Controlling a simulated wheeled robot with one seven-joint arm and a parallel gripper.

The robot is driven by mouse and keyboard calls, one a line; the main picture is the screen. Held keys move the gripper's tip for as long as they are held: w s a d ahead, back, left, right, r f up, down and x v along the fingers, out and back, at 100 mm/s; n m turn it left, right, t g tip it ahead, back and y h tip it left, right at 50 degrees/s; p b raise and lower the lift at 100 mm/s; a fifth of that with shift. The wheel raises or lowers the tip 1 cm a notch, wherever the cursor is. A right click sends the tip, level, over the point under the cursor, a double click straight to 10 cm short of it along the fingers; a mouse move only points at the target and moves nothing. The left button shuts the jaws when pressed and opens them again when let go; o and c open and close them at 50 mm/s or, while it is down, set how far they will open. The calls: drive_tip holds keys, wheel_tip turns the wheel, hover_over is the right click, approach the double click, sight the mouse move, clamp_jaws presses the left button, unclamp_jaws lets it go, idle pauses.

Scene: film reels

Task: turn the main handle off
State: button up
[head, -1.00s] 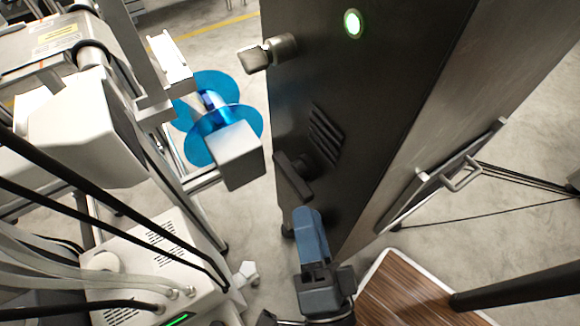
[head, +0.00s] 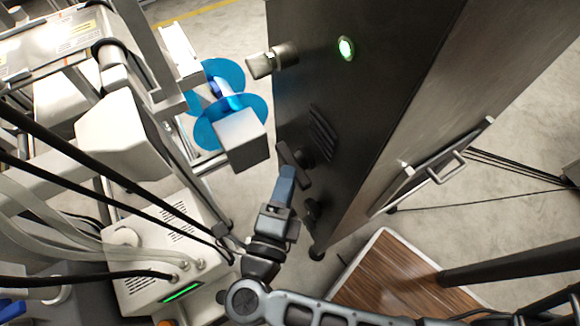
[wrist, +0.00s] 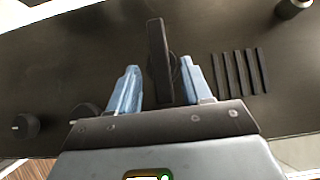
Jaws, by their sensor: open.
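The main handle, which I take to be the black bar handle (head: 294,165), is on the dark side face of the tall cabinet (head: 385,75). In the wrist view the handle (wrist: 158,50) stands upright in the picture between my two blue fingers, with a gap showing on the left; the right finger is close to it. My gripper (head: 286,176) is open and at the handle's lower end in the head view. Its fingers (wrist: 160,72) are on either side of the handle and not closed on it. The handle's base is partly hidden by my gripper.
A green lamp (head: 346,48), a metal latch knob (head: 270,60) and vent slots (head: 322,133) are on the same face. A blue film reel (head: 240,110) on a machine stands close by on the left. A wooden-topped surface (head: 385,285) lies below right.

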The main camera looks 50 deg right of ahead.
sight(296, 164)
drive_tip(key=x, duration=0.3)
drive_tip(key=c, duration=0.7)
